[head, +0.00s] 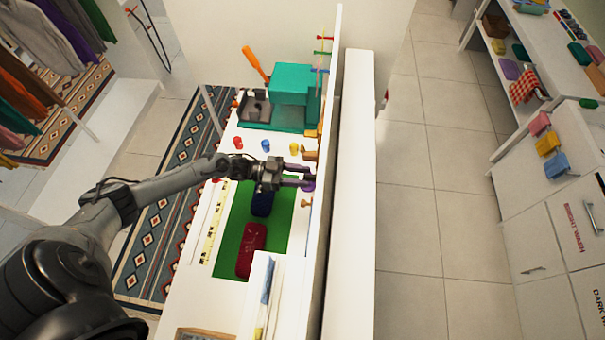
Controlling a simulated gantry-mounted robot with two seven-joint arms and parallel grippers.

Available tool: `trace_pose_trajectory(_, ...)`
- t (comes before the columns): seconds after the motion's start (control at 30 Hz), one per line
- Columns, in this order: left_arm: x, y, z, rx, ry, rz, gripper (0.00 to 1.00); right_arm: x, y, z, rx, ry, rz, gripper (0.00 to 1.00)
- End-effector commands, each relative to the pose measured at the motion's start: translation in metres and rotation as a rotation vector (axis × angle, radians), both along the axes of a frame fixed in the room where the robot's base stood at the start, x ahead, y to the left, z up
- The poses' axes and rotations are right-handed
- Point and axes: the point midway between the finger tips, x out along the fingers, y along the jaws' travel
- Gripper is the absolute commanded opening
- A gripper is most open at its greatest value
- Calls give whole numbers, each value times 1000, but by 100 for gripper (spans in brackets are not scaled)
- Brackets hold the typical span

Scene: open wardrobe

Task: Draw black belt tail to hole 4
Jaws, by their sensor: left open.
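My left gripper (312,177) reaches over the white table, its fingers pointing right toward the upright white panel. It is open, and a small purple item (308,186) shows at its fingertips; I cannot tell whether they touch. A thin dark strap (157,38) hangs in a loop at the upper left, near the clothes. It may be the black belt, but its buckle and holes are too small to make out. The gripper is far from this strap. My right gripper is not in view.
On the white table are a green mat (282,228) with a dark red case (251,250) and a dark blue case (262,204), and a teal machine (290,88). The white panel (349,200) stands along the table's right side. Tiled floor beyond it is clear.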

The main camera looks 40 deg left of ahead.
Motion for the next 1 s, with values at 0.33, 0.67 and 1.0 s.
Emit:
trace_pose_trajectory(0.33,5,-7,0,1,1,1,40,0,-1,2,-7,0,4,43)
trace_pose_trajectory(0.67,5,-7,0,1,1,0,7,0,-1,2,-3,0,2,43)
trace_pose_trajectory(1.0,5,-8,0,1,1,-1,0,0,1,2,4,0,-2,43)
